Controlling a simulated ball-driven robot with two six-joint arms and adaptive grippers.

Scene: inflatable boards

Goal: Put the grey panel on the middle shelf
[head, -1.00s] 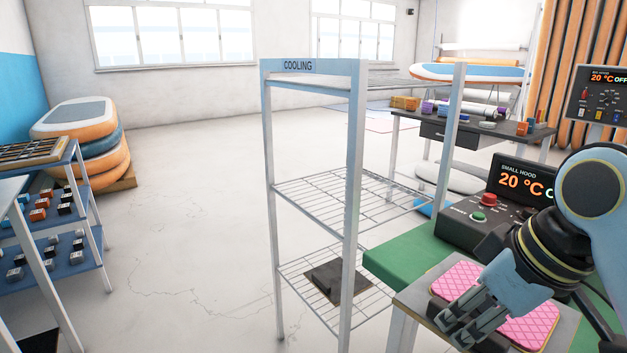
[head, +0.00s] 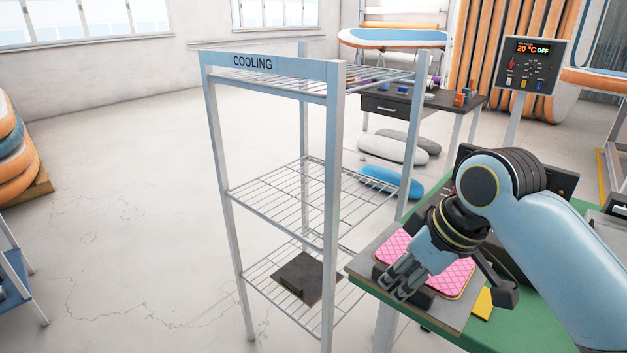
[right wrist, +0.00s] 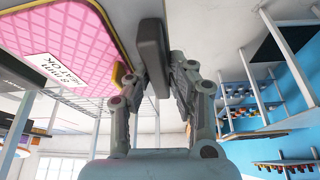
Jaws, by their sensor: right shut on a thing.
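The grey panel (head: 455,318) is a flat plate with a pink patterned pad (head: 461,279) on top, by the left end of the green table. I cannot tell if it touches the table. My right gripper (head: 396,290) is at its near left edge. In the right wrist view the fingers (right wrist: 168,75) are shut on a dark grey bar handle (right wrist: 152,50) beside the pink pad (right wrist: 75,45), which bears a white label. The middle shelf (head: 300,197) of the cooling rack is an empty wire grid left of the panel. My left gripper is out of view.
The rack's near right post (head: 333,210) stands between the middle shelf and my right gripper. A dark plate with a handle (head: 305,279) lies on the lower shelf. The top shelf (head: 330,82) looks empty. A control box (head: 527,64) stands at right.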

